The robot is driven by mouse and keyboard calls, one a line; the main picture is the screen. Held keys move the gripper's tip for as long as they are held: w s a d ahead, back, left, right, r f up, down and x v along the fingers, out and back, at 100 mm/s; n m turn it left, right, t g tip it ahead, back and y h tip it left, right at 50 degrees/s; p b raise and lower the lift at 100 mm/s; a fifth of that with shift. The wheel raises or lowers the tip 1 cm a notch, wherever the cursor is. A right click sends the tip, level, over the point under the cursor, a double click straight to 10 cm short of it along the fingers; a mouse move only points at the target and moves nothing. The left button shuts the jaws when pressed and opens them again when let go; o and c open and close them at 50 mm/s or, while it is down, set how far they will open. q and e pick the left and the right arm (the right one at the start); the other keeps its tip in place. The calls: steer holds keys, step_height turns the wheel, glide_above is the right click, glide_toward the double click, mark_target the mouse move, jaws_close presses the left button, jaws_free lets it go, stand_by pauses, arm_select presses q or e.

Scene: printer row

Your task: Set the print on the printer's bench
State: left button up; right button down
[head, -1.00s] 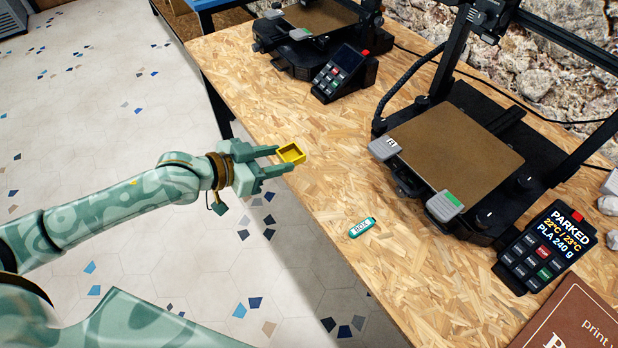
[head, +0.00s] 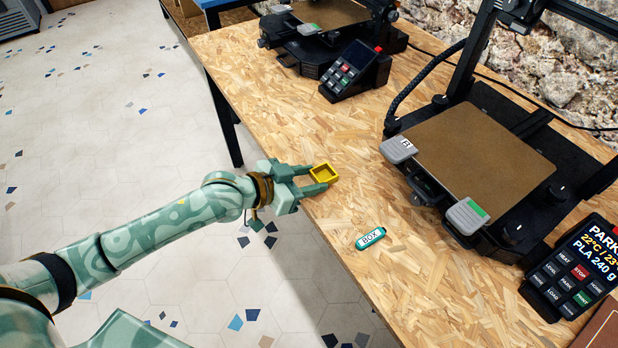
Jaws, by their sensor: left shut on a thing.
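The print is a small yellow open-topped box (head: 323,174). My left gripper (head: 318,178) is shut on it, one finger on each side, over the left edge of the wooden bench (head: 350,210). I cannot tell whether the box touches the bench top. A teal tag reading BOX (head: 370,238) lies on the bench in front of the near printer (head: 470,155). That printer's brown plate is bare. My right gripper is not in view.
A keypad display (head: 575,270) stands at the right beside the near printer. A second printer (head: 320,30) with its own keypad (head: 350,70) stands at the back. Bare bench lies around the tag. A stone wall (head: 560,60) is behind.

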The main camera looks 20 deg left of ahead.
arm_select(q)
steer(key=shift+f, duration=0.2)
steer(key=o, duration=0.9)
steer(key=shift+r, duration=0.25)
steer(key=p+v, duration=0.4)
steer(key=v, duration=0.8)
steer(key=shift+p, duration=0.35)
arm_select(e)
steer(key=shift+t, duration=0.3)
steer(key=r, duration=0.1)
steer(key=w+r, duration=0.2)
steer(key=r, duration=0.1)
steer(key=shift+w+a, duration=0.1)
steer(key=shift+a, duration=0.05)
